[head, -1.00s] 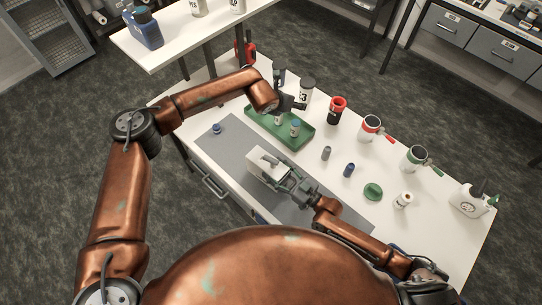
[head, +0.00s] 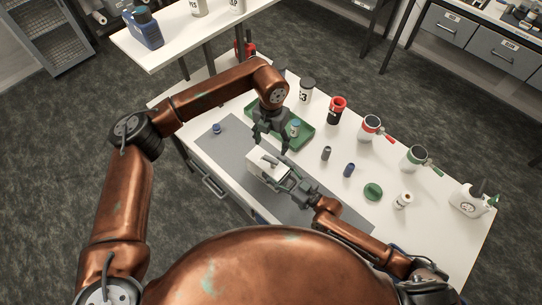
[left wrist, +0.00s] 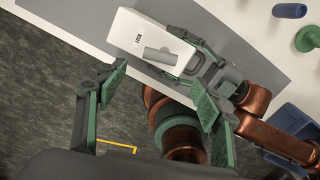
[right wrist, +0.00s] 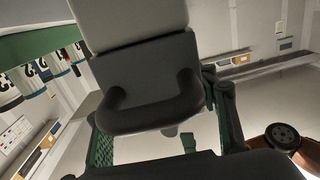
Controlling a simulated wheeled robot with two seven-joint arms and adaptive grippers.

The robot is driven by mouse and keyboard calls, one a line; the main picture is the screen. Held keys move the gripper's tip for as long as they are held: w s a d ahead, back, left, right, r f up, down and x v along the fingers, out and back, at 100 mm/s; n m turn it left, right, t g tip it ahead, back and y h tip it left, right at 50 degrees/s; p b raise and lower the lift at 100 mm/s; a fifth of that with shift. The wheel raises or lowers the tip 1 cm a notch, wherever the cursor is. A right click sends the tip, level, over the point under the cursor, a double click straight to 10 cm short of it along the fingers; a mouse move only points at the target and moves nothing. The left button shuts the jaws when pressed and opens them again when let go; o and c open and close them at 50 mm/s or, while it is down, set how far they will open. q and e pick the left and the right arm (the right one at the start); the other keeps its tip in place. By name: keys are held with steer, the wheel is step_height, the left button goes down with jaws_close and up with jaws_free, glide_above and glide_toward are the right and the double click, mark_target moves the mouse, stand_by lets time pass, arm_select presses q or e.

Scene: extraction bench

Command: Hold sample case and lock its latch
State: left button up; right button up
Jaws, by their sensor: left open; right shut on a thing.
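The white sample case (head: 262,164) lies on the grey mat at the middle of the bench. In the left wrist view the case (left wrist: 135,37) shows its top with a small label and a grey latch bar (left wrist: 160,56). My right gripper (head: 287,181) is shut on the case's near right end; in the right wrist view the case's dark handle end (right wrist: 150,90) fills the space between the fingers. My left gripper (head: 270,143) is open and empty, above the bench just behind the case, fingers pointing down. In the left wrist view its fingers (left wrist: 150,110) are wide apart.
A green tray (head: 308,140) with small vials stands behind my left gripper. Red (head: 337,110) and green-handled (head: 416,157) vessels, small vials and a green lid (head: 373,191) stand to the right. The grey mat (head: 215,150) is mostly clear left of the case.

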mark_target(271, 159)
arm_select(q)
step_height(271, 159, down, 9)
steer(key=shift+r, duration=0.1)
steer(key=shift+c, duration=0.3)
